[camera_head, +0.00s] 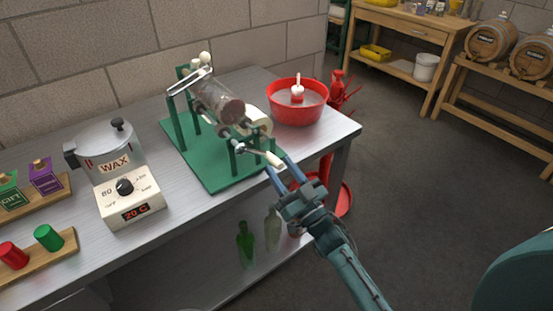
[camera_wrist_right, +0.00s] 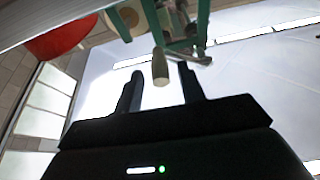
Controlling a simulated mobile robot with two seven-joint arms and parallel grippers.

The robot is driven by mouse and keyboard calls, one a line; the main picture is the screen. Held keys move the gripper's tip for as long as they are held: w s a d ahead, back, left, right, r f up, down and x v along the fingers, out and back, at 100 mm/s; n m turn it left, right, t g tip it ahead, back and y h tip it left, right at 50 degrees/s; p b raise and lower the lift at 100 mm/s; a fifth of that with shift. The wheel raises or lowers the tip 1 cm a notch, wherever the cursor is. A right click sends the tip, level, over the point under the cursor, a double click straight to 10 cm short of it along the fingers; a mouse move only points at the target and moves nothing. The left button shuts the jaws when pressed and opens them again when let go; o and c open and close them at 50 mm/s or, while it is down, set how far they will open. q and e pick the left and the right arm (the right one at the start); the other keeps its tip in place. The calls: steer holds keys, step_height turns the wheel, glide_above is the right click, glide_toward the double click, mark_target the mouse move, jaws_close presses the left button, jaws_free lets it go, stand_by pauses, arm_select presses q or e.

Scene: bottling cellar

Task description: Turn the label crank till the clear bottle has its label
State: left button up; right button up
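The green labelling machine (camera_head: 208,160) stands on the metal bench. The clear bottle (camera_head: 218,102) lies on its side in it, and I see no label on its visible side. A pale label roll (camera_head: 258,121) sits beside it. The label crank (camera_head: 262,152) is at the machine's near right, with a pale handle that also shows in the wrist view (camera_wrist_right: 160,68). My right gripper (camera_head: 279,166) is open at the handle's end. In the wrist view its two fingers (camera_wrist_right: 160,85) stand either side of the handle tip, with gaps. My left gripper is not in view.
A wax pot (camera_head: 115,160) stands left of the machine. A red bowl (camera_head: 298,103) with a white-handled tool is behind right. Racks with small boxes and red and green caps (camera_head: 48,237) lie far left. Bottles (camera_head: 246,244) stand on the shelf below.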

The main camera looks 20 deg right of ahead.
steer(key=shift+x, duration=1.35)
steer(key=shift+c, duration=0.2)
jaws_close()
